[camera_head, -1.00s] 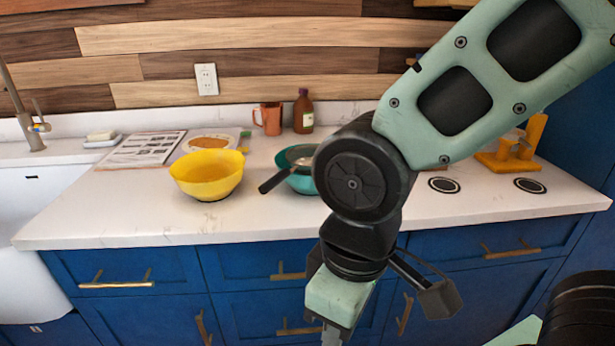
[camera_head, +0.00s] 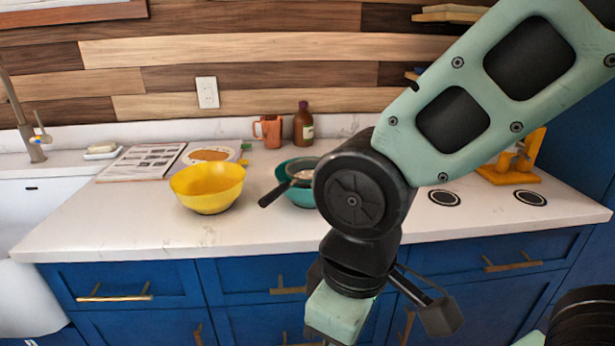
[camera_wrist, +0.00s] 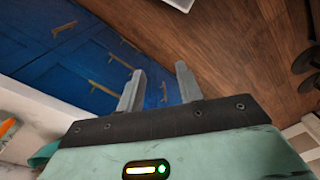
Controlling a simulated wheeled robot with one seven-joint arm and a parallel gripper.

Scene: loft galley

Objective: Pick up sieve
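The sieve (camera_head: 301,173) rests on or in a teal bowl (camera_head: 283,182) on the white counter, its dark handle (camera_head: 276,193) pointing toward the front left. My arm hides the right part of the bowl and sieve in the head view. My gripper hangs in front of the counter, below its top, away from the sieve. In the wrist view my gripper (camera_wrist: 157,88) has its two fingers apart with nothing between them. The sieve is not clearly visible in the wrist view.
A yellow bowl (camera_head: 207,188) stands left of the teal bowl. A yellow stand (camera_head: 515,165) is at the right. The counter's front left is clear.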

